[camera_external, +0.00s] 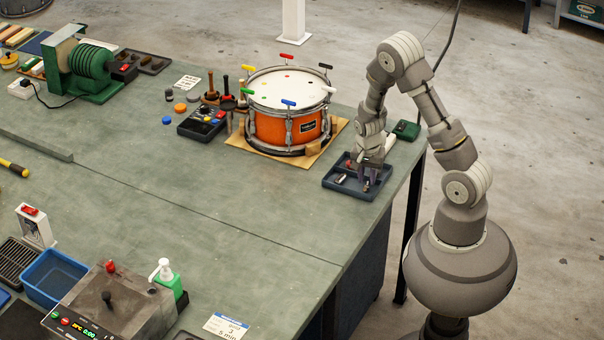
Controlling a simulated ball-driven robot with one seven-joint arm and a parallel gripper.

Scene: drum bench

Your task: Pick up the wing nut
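My gripper (368,179) points down into a dark blue-grey tray (332,184) at the right end of the bench. Its fingers are low, close to the tray floor. The picture is too small to show whether they are apart or closed on something. Small parts lie in the tray: a pale metallic piece (340,178) left of the gripper and a small red piece (349,163) behind it. I cannot tell which part is the wing nut; it may be hidden by the fingers.
An orange drum (283,127) with coloured keys around its rim stands on a wooden board left of the tray. A dark green box (407,130) sits behind my wrist. The bench's right edge is close to the tray. The bench (230,200) in front of the drum is clear.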

